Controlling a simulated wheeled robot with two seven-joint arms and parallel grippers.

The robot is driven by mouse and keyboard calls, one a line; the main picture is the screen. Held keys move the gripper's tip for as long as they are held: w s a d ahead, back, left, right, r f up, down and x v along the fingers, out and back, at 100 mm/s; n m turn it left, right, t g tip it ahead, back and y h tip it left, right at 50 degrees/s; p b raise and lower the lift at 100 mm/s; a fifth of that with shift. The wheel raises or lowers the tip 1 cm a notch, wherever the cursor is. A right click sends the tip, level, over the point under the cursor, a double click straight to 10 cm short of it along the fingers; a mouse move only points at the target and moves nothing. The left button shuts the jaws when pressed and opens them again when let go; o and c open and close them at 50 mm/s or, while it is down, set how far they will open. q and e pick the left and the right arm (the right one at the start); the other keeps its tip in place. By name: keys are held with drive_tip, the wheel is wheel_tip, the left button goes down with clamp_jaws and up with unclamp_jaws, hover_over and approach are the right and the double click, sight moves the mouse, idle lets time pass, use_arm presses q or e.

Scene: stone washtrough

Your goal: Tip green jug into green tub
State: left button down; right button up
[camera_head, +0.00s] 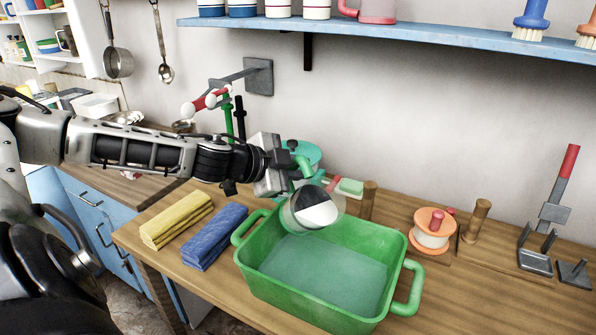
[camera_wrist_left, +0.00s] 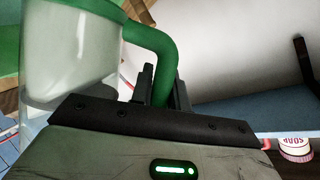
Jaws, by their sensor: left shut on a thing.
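The green jug (camera_head: 312,208) has a clear body and a green handle. My left gripper (camera_head: 287,176) is shut on the handle (camera_wrist_left: 160,55) and holds the jug tilted over the back left part of the green tub (camera_head: 312,308). The jug's mouth faces down and toward the camera, with a white and dark patch showing in it. The tub stands on the wooden counter, and its floor looks pale blue-green; I cannot tell whether that is liquid. In the left wrist view the jug's clear wall (camera_wrist_left: 75,50) is close to the gripper. My right gripper is out of view.
Folded yellow (camera_head: 177,220) and blue (camera_head: 214,236) cloths lie left of the tub. A teal container (camera_head: 302,154) stands behind the jug. Wooden pegs, an orange-and-white spool (camera_head: 432,230) and a metal stand (camera_head: 545,220) are at right. A blue shelf (camera_head: 430,32) hangs above.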

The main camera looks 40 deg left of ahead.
use_arm(q)
drive_tip(key=shift+r, duration=0.1)
idle(0.5)
drive_tip(key=shift+d+r+m+y, duration=0.15)
drive_tip(key=shift+d+m+y, duration=0.2)
drive_tip(key=shift+m+y, duration=0.05)
drive_tip(key=shift+s+d+r+m, duration=0.15)
drive_tip(key=shift+d+r+m, duration=0.1)
drive_tip(key=shift+d+m, duration=0.05)
idle(0.9)
drive_tip(key=shift+s+d+m+t+y, duration=0.25)
drive_tip(key=shift+d+m+t+y, duration=0.2)
drive_tip(key=shift+d, duration=0.2)
drive_tip(key=shift+d+r+m, duration=0.1)
drive_tip(key=shift+m, duration=0.15)
idle(0.5)
